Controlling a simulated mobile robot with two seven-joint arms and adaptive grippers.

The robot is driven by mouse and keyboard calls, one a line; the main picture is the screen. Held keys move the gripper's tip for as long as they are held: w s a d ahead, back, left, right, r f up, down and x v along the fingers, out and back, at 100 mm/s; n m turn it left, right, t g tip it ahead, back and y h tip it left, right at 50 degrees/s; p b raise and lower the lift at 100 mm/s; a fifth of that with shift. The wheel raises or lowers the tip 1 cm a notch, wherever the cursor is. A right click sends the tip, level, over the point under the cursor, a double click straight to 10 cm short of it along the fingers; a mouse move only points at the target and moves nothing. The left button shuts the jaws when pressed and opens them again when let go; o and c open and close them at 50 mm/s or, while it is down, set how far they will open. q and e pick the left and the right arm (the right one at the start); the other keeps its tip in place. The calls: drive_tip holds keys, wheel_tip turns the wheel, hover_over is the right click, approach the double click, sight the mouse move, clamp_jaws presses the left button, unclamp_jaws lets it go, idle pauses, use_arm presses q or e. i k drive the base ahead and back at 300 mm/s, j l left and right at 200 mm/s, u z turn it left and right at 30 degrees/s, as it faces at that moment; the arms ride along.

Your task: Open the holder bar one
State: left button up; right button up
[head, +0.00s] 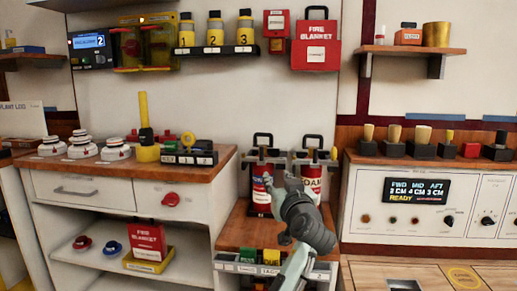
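Two red canisters stand side by side in a holder in the middle of the head view: a left one (260,190) and a right one labelled "FOAM" (312,183). Each has a black handle on top. Dark bars cross in front near their tops, a left holder bar (264,160) and a right one (308,160). No number on either bar can be read.
A white cabinet (120,200) stands left and a control console (430,205) right. A fire blanket box (316,45) hangs on the wall above.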

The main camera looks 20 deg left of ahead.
sight(260, 160)
drive_tip(key=i+j, duration=0.75)
drive_tip(key=j, duration=0.15)
